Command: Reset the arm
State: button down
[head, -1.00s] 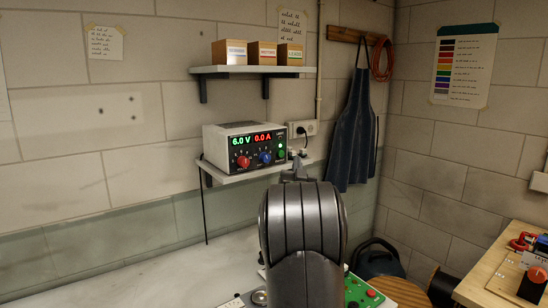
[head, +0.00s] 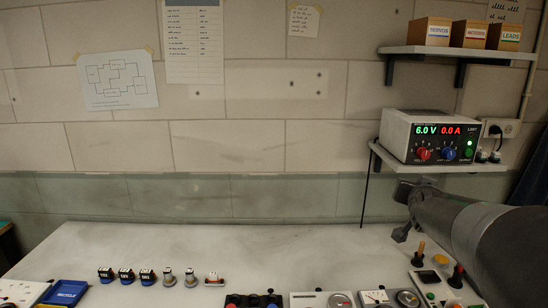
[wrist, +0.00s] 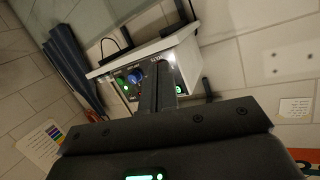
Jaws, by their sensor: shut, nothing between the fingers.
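My arm reaches in from the right edge of the head view, and my gripper (head: 408,205) is at its far end, in front of the wall below the power supply. The wrist view shows the gripper (wrist: 157,78) with its fingers together and nothing held. The gripper appears apart from everything.
A pale bench (head: 200,250) runs below. Along its front stand several small servos (head: 126,275), a blue tray (head: 63,293), meters (head: 374,297) and a panel with levers (head: 440,285) under my arm. Labelled boxes (head: 468,33) stand on an upper shelf. The bench's back middle is clear.

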jog(key=s+a+f+n+g+y, duration=0.1)
jog(key=s+a+f, duration=0.3)
jog(key=s, duration=0.5)
jog(key=s+a+f+n+g+y, duration=0.2)
jog(key=s+a+f+n+g, duration=0.1)
jog(key=s+a, duration=0.6)
jog(key=s+a+f+n+g+y, duration=0.2)
jog(key=s+a+f+g, duration=0.2)
jog(key=s, duration=0.6)
jog(key=shift+s+a+f, duration=0.25)
jog(key=shift+a+f, duration=0.55)
jog(key=shift+a, duration=0.4)
